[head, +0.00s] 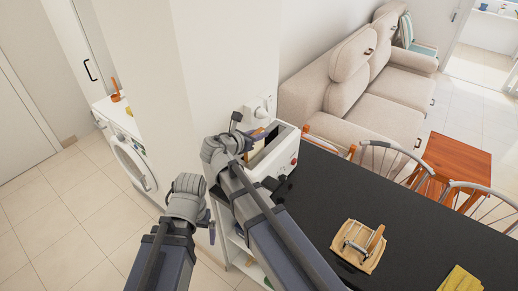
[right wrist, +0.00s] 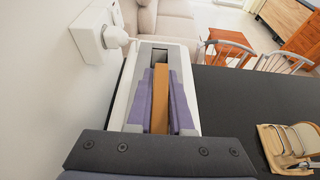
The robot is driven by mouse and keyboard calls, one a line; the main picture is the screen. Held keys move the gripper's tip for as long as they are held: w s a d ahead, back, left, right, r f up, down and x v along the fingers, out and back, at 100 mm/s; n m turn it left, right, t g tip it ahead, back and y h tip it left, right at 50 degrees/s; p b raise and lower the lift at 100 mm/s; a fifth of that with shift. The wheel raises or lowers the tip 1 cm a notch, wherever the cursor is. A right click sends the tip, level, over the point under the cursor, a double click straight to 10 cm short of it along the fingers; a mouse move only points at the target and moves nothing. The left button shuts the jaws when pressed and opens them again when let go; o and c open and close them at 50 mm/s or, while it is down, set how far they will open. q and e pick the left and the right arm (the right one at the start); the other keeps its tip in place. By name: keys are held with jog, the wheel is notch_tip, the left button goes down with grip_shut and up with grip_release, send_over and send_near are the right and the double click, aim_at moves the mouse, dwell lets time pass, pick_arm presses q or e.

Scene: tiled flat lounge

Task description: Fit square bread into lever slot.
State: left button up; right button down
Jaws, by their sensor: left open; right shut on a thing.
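The white toaster (head: 287,160) stands at the wall end of the dark counter. Its long top slot shows in the right wrist view, with the toaster's rim (right wrist: 128,95) around it. My right gripper (right wrist: 160,98) is shut on the square bread (right wrist: 161,88), seen edge-on as a brown strip between the purple fingers. The bread is lined up along the slot; how deep it sits I cannot tell. In the head view my right gripper (head: 243,140) is at the toaster's left side, partly hiding bread and slot. My left gripper (head: 207,216) is open, low and left of the counter.
A wooden rack (head: 349,257) with a bread slice stands on the counter, and a yellow cloth (head: 460,281) lies at its front. A wall socket with a plug (head: 262,107) is close behind the toaster. Chairs (head: 382,160) line the far side. The counter's middle is clear.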

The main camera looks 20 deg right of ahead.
aim_at(259, 143)
jog(key=shift+f+b, duration=1.8)
jog(key=shift+f, duration=0.1)
jog(key=shift+f, duration=0.15)
jog(key=c, duration=0.8)
grip_release()
